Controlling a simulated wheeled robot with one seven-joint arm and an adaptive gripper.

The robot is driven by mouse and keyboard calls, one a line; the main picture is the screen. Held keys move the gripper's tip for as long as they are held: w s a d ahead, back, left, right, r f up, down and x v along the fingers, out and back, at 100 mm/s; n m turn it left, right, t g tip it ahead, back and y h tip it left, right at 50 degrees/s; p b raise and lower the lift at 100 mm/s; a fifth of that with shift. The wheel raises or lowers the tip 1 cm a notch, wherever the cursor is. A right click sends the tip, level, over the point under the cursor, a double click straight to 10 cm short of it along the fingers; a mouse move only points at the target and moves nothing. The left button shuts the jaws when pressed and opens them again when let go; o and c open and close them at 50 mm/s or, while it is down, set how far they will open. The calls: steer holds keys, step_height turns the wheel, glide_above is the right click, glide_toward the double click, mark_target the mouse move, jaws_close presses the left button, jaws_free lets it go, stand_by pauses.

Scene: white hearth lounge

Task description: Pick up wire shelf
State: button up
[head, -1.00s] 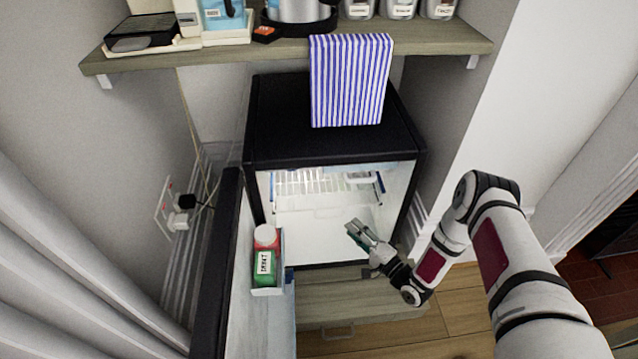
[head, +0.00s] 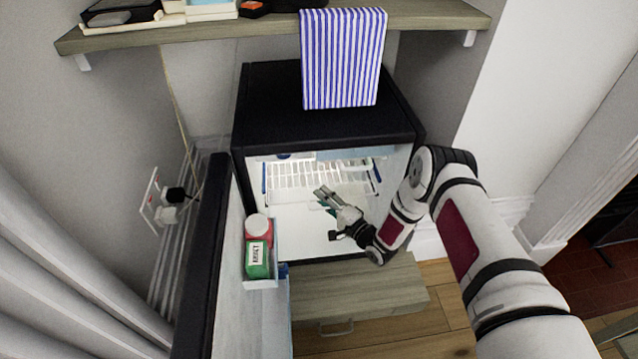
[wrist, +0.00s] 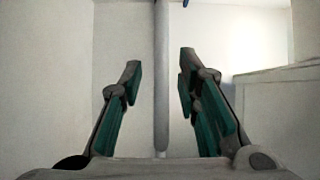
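The wire shelf (head: 300,174) is a white grid inside the open black fridge, level and near the top of its white interior. My gripper (head: 322,198) is inside the fridge opening, close in front of the shelf's front edge and overlapping its middle in the head view. In the wrist view my gripper (wrist: 160,75) is open, with its green-padded fingers wide apart. A grey rod (wrist: 161,80) stands between the fingers with gaps on both sides; it looks like a bar of the shelf. I cannot tell the exact depth.
The fridge door (head: 205,265) stands open at left, its bin holding a bottle with a green label (head: 257,258). A striped cloth (head: 342,60) hangs over the fridge top (head: 270,100) from a wooden wall shelf (head: 240,30). A drawer (head: 360,297) lies below.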

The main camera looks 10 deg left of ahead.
steer(key=shift+w+a, duration=0.25)
steer(key=shift+w, duration=0.05)
jaws_close()
steer(key=shift+r, duration=0.15)
